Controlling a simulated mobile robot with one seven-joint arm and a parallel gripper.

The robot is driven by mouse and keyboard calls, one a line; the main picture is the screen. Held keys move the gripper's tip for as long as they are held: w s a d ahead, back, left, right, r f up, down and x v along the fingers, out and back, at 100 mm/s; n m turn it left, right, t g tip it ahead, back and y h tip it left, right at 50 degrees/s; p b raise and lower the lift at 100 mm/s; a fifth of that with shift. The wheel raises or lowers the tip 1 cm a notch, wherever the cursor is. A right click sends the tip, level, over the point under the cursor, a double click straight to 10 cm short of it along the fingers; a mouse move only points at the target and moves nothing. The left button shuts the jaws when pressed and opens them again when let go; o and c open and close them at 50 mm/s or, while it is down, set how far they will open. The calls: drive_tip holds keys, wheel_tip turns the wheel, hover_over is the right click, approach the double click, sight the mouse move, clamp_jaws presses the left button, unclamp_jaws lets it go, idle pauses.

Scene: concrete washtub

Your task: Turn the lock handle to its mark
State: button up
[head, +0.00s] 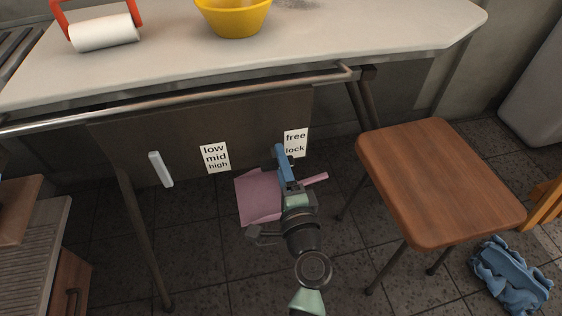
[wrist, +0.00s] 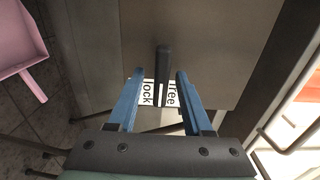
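The lock handle (wrist: 163,62) is a dark bar on the brown panel in the wrist view. The label with "free" and "lock" (head: 296,143) is beside my gripper in the head view; in the wrist view it is turned sideways and partly covered by the handle and a finger. My gripper (wrist: 160,78) has two blue fingers, open, one on each side of the handle, with gaps visible on both sides. In the head view my gripper (head: 282,160) is in front of the panel and largely hides the handle.
A white handle (head: 160,169) and a low/mid/high label (head: 214,157) are left on the panel. A metal rail (head: 200,100) runs above, under the counter (head: 340,40). A wooden stool (head: 440,180) stands right. A pink dustpan (head: 258,196) lies below, behind my arm.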

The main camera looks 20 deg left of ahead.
drive_tip(key=p+v, duration=0.2)
drive_tip(key=v, duration=1.1)
drive_tip(key=shift+p, duration=0.4)
